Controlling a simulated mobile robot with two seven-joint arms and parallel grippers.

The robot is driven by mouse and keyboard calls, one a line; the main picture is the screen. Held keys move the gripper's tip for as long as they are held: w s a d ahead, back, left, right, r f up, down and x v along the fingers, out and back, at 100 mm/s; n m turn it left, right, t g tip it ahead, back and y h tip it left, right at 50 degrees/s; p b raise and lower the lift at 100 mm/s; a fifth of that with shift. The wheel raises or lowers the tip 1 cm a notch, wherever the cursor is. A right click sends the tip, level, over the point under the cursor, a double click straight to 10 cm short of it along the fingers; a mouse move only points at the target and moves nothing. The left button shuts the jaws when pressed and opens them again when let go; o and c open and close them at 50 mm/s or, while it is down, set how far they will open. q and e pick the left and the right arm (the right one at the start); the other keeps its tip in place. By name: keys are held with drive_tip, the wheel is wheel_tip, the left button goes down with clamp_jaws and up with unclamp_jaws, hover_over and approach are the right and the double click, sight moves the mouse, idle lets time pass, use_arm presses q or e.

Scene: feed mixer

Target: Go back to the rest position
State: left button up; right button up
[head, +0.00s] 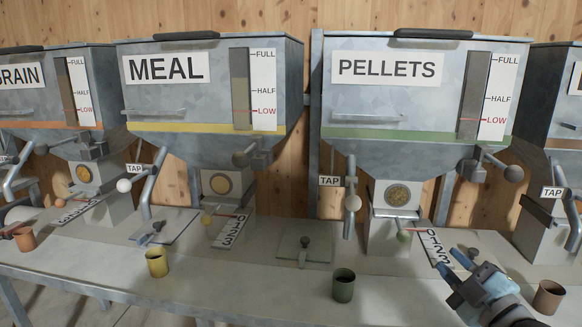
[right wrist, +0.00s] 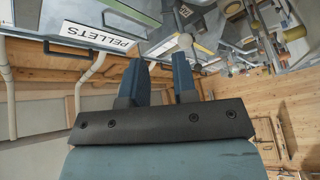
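My right gripper (head: 463,260) is at the lower right of the head view, in front of the bench below the PELLETS bin. In the right wrist view its two fingers (right wrist: 158,80) stand apart with nothing between them. It touches nothing that I can see. My left gripper is not in view.
The MEAL bin (head: 210,90) and PELLETS bin (head: 400,92) stand behind the bench (head: 270,285), with other bins at both sides. A yellow cup (head: 157,264), green cup (head: 343,286), orange cup (head: 25,239) and brown cup (head: 548,298) stand along the front edge.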

drive_tip(key=s+a+f+m+g, duration=0.3)
drive_tip(key=s+a+f+m, duration=0.3)
drive_tip(key=s+a+f, duration=0.45)
drive_tip(key=s+a+f+m+g, duration=0.3)
drive_tip(key=s+a+f+m, duration=0.3)
drive_tip(key=f, duration=0.7)
use_arm(q)
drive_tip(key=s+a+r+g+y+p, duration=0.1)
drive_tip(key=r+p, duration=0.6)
drive_tip(key=p, duration=0.9)
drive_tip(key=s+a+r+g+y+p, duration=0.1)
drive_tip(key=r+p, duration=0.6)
drive_tip(key=p, duration=0.9)
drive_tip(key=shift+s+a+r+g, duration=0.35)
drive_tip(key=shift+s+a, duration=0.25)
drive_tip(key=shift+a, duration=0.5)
use_arm(e)
drive_tip(key=s+d+r+g, duration=0.1)
drive_tip(key=r, duration=0.6)
drive_tip(key=s+d+r+g+h, duration=0.1)
drive_tip(key=s+d+r, duration=0.1)
drive_tip(key=r, duration=0.6)
drive_tip(key=shift+s+d+n+h, duration=0.15)
drive_tip(key=shift+d+n+h, duration=0.1)
drive_tip(key=shift+n+h, duration=0.05)
